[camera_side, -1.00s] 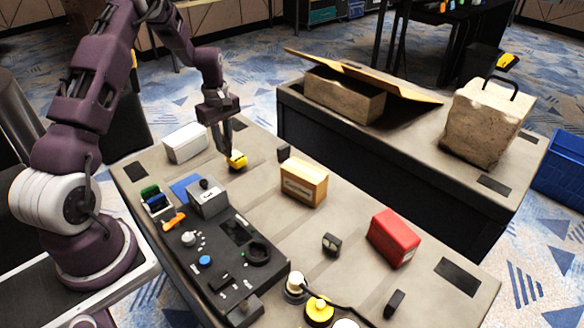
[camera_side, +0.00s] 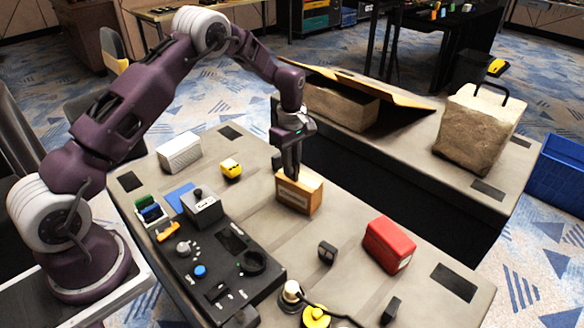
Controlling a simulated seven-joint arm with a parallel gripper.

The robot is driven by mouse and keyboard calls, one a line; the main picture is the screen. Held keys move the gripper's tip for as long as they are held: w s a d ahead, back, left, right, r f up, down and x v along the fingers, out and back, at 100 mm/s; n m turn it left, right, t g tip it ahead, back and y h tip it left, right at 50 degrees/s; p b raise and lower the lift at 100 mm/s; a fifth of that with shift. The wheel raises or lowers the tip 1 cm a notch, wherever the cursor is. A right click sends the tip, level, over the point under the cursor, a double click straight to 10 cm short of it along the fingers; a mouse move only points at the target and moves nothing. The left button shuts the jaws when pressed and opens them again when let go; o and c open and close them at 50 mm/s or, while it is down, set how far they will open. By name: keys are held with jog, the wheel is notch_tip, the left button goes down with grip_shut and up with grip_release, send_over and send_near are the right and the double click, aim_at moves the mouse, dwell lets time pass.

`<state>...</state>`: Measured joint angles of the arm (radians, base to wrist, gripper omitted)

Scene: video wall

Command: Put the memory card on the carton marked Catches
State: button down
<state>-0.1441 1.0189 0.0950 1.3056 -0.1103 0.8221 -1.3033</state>
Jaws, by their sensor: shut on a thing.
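The carton (camera_side: 296,197), an orange-brown box with a pale label, stands in the middle of the table. Its label is too small to read surely. My gripper (camera_side: 291,174) points down at the carton's top, near its left side. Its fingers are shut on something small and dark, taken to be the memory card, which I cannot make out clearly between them. Whether it touches the carton's top cannot be told from this view.
A yellow block (camera_side: 231,169), white box (camera_side: 179,153) and grey box (camera_side: 202,208) stand to the left. A black control panel (camera_side: 225,265) lies in front. A red box (camera_side: 389,245) and small black block (camera_side: 327,252) stand right, with bare table between.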

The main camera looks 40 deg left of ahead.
jog(key=shift+f, duration=0.6)
jog(key=c, duration=1.3)
grip_release()
jog(key=shift+f, duration=0.1)
